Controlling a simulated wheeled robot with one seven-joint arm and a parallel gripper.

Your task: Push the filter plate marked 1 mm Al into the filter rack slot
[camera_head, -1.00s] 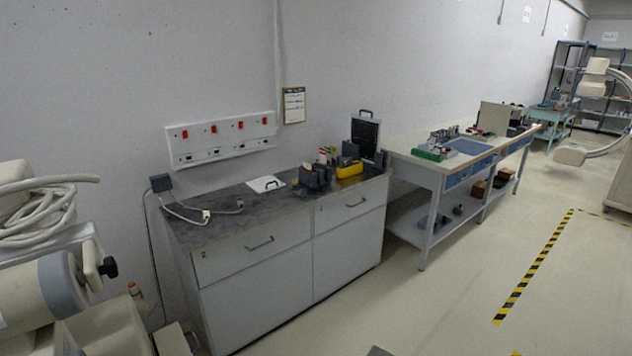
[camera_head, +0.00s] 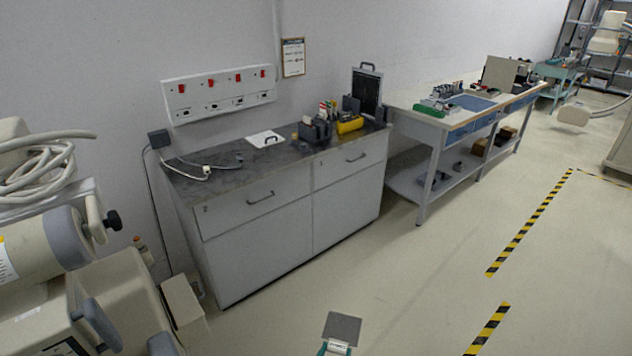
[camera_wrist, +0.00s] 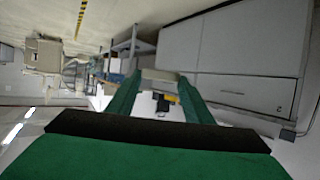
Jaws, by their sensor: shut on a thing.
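A flat grey square plate (camera_head: 342,327) with a white tag shows at the bottom edge of the head view, over the floor in front of the cabinet. The tag's marking is too small to read. My gripper (camera_head: 335,348), with green fingers, is shut on the tag end. The green fingers also show in the wrist view (camera_wrist: 156,95), where I cannot make out the plate clearly. A dark grey holder (camera_head: 315,131) with upright pieces stands on the cabinet top, well away from the plate. It may be the filter rack; its slots are too small to tell.
The grey cabinet's dark top (camera_head: 235,178) also carries a yellow bin (camera_head: 349,125), a white sheet (camera_head: 265,139), cables and a dark framed panel (camera_head: 366,93). A workbench (camera_head: 433,124) stands to its right. Pale equipment (camera_head: 45,250) crowds the left. The floor before the cabinet is clear.

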